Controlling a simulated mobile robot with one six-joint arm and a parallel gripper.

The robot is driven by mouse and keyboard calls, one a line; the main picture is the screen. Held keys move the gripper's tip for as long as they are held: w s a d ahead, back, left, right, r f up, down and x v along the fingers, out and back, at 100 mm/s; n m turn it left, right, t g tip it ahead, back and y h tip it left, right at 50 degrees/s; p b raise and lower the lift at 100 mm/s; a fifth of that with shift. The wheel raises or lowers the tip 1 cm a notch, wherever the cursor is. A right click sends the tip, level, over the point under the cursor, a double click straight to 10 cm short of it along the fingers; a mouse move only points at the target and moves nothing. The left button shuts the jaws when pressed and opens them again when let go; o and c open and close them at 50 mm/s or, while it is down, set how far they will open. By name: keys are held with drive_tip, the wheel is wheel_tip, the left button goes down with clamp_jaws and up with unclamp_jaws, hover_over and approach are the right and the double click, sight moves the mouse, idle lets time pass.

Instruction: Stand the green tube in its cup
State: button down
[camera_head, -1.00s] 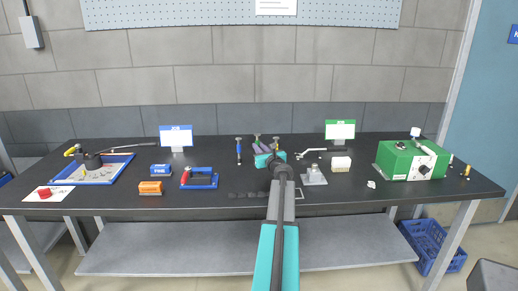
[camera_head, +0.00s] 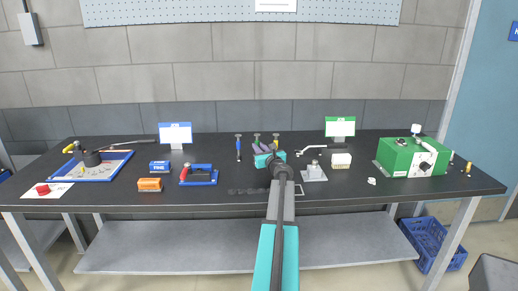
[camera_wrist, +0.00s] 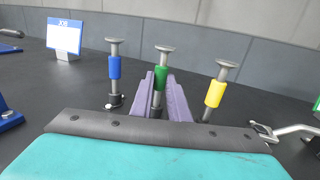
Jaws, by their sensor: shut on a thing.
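The green tube (camera_wrist: 160,78) is a metal rod with a flat round head and a green sleeve. It stands about upright between the purple fingers of my gripper (camera_wrist: 162,98), which are shut on it. It also shows in the head view (camera_head: 257,139), at the back middle of the bench. Its lower end and any cup under it are hidden behind my gripper. The blue tube (camera_wrist: 114,68) stands to its left with its foot in a small dark cup (camera_wrist: 114,101). The yellow tube (camera_wrist: 215,93) stands to its right, its foot partly hidden.
A silver lever fitting (camera_wrist: 285,131) lies close to the right of my gripper. A grey metal block (camera_head: 314,174) and a white block (camera_head: 341,161) sit further right. A red-handled tool on a blue stand (camera_head: 199,176) is at left. A green machine (camera_head: 410,158) stands far right.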

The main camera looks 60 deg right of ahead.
drive_tip(key=c, duration=1.6)
unclamp_jaws()
drive_tip(key=shift+b+v, duration=0.8)
drive_tip(key=shift+v, duration=6.1)
drive_tip(key=shift+r, duration=0.1)
